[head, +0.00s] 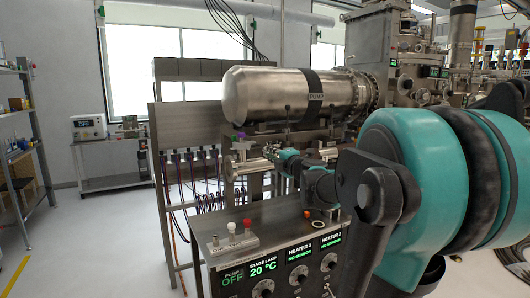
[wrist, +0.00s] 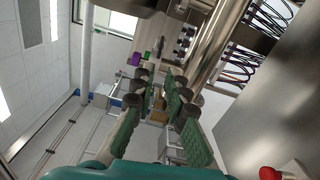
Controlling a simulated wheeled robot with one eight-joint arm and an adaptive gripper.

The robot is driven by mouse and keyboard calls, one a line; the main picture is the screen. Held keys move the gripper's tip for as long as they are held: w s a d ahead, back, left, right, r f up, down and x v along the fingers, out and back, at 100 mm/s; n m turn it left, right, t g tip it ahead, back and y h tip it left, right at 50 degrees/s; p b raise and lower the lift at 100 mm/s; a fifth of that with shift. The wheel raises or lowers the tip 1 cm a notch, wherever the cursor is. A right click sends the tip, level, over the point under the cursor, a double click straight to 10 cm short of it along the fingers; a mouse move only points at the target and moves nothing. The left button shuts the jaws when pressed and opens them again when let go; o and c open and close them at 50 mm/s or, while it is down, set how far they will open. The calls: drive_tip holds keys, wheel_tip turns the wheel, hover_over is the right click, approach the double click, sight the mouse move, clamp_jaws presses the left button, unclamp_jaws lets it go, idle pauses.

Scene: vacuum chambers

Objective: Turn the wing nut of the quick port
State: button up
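The quick port (head: 242,160) appears to be the silver tube fitting below the large pump cylinder in the head view. A small purple part (head: 241,135) stands on top of it. I cannot make out the wing nut's shape for sure. My gripper (wrist: 159,88) is open, its two green-padded fingers apart with a gap between them. A small tan part (wrist: 159,103) shows in that gap, seemingly beyond the fingers. In the head view my gripper (head: 275,157) is just right of the fitting, partly hidden by my arm.
A control box (head: 270,255) with knobs and green displays stands below my gripper. The pump cylinder (head: 270,95) is above. Cables (head: 200,170) hang on the left behind the fitting. A silver pipe (wrist: 220,40) runs close on the right in the wrist view.

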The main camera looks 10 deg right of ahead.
drive_tip(key=shift+s+d, duration=0.2)
drive_tip(key=shift+s, duration=0.45)
drive_tip(key=shift+o, duration=0.5)
drive_tip(key=shift+o, duration=0.9)
drive_tip(key=m, duration=3.6)
approach(256, 145)
drive_tip(key=x, duration=0.8)
drive_tip(key=shift+w+f, duration=0.1)
drive_tip(key=shift+w, duration=0.15)
